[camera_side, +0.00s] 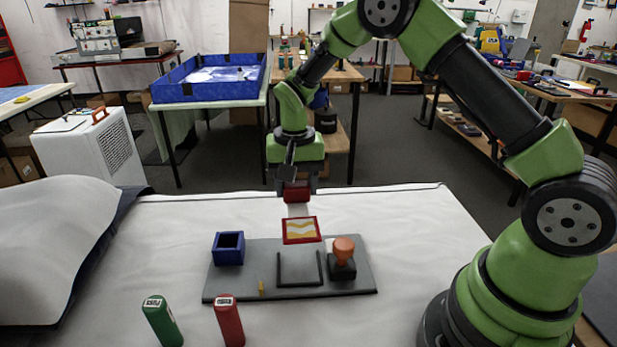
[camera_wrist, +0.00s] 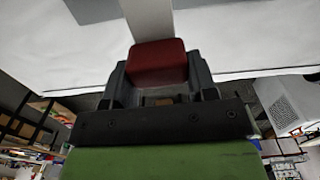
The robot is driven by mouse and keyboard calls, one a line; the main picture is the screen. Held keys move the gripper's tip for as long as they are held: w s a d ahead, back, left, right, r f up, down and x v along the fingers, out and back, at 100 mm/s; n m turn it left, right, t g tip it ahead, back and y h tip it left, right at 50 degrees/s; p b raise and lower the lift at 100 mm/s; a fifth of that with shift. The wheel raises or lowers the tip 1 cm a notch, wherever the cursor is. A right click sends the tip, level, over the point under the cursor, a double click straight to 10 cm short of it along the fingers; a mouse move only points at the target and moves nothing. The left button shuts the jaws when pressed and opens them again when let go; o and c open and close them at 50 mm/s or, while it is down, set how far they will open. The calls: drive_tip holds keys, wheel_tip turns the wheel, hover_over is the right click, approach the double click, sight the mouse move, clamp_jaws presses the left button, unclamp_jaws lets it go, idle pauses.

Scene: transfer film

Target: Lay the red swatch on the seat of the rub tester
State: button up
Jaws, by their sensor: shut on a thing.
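My gripper (camera_side: 297,186) is shut on a red block (camera_side: 297,195), which also shows between the jaws in the wrist view (camera_wrist: 157,62). A pale strip (camera_side: 298,210) runs from the block toward a red-bordered swatch (camera_side: 302,230) with a yellow and white wavy pattern. The swatch appears tilted at the far edge of the grey base plate (camera_side: 240,282); whether it touches the plate I cannot tell. A dark open three-sided frame (camera_side: 299,283) on the plate, perhaps the seat, lies nearer the camera than the swatch. In the wrist view the strip (camera_wrist: 150,18) leaves the top edge.
A blue open box (camera_side: 229,249) stands on the plate's left. A black block with an orange knob (camera_side: 343,250) stands right of the frame. A small yellow peg (camera_side: 261,288) is near the front edge. Green (camera_side: 162,321) and red (camera_side: 229,320) bottles stand in front. White cloth lies bare at right.

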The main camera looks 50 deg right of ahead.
drive_tip(key=shift+w+f, duration=0.15)
drive_tip(key=shift+f, duration=4.2)
drive_tip(key=shift+f, duration=0.3)
drive_tip(key=o, duration=1.1)
drive_tip(key=shift+c, duration=0.2)
